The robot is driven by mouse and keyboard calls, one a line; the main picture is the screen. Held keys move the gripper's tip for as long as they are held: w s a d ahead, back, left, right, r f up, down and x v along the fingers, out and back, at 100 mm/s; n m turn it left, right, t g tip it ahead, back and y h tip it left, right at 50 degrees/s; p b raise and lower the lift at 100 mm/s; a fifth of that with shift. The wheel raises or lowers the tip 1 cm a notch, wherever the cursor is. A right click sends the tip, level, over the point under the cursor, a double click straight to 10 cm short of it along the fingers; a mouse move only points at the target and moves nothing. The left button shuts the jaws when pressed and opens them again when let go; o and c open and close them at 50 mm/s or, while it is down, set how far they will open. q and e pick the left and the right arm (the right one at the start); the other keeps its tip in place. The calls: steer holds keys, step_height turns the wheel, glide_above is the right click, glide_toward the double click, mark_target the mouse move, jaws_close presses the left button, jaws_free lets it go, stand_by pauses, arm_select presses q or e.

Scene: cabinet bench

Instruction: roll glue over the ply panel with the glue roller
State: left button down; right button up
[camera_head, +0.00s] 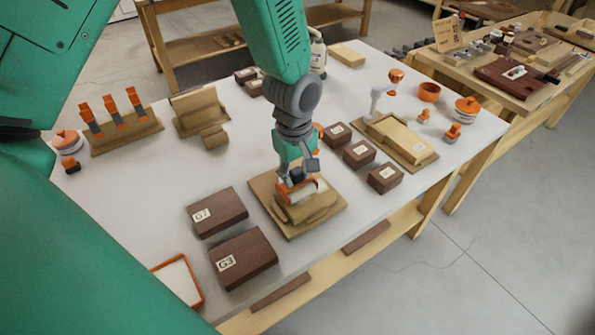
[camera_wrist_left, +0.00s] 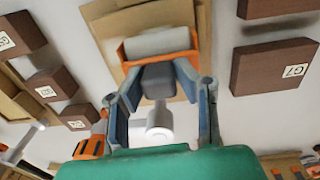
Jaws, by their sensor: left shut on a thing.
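The ply panel (camera_head: 300,212) is a tan board on a larger, thin tan base board (camera_head: 268,208) near the middle of the white bench. My left gripper (camera_head: 297,172) comes down over the panel from above and is shut on the glue roller. The roller's orange frame (camera_head: 294,190) is at the panel's upper face. In the left wrist view the pale roller (camera_wrist_left: 157,43) lies across the panel (camera_wrist_left: 118,32), beyond the fingers of my gripper (camera_wrist_left: 160,95). I cannot tell whether the roller touches the panel. My right gripper is not in view.
Dark blocks marked G7 (camera_head: 217,212) and G3 (camera_head: 243,258) lie left of the panel. Several smaller dark blocks (camera_head: 358,154) lie right of it.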

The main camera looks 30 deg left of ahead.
arm_select(q)
steer(key=shift+f, duration=0.2)
steer(key=shift+s+d+r+p, duration=0.1)
steer(key=shift+s+d+p, duration=0.15)
steer(key=shift+d, duration=0.35)
steer(key=shift+s+d+p, duration=0.1)
steer(key=shift+s+d, duration=0.1)
steer(key=shift+d, duration=0.35)
steer(key=shift+w+a, duration=0.1)
steer(key=shift+a, duration=0.05)
steer(key=shift+w+a, duration=0.2)
steer(key=shift+a, duration=0.35)
steer(key=shift+w+a, duration=0.2)
steer(key=shift+a, duration=0.3)
steer(key=shift+s+d+p, duration=0.1)
steer(key=shift+d+p, duration=0.1)
steer(key=shift+p, duration=0.1)
steer(key=shift+s+d, duration=0.2)
steer(key=shift+d, duration=0.35)
steer(key=shift+s+d, duration=0.2)
steer(key=shift+d, duration=0.3)
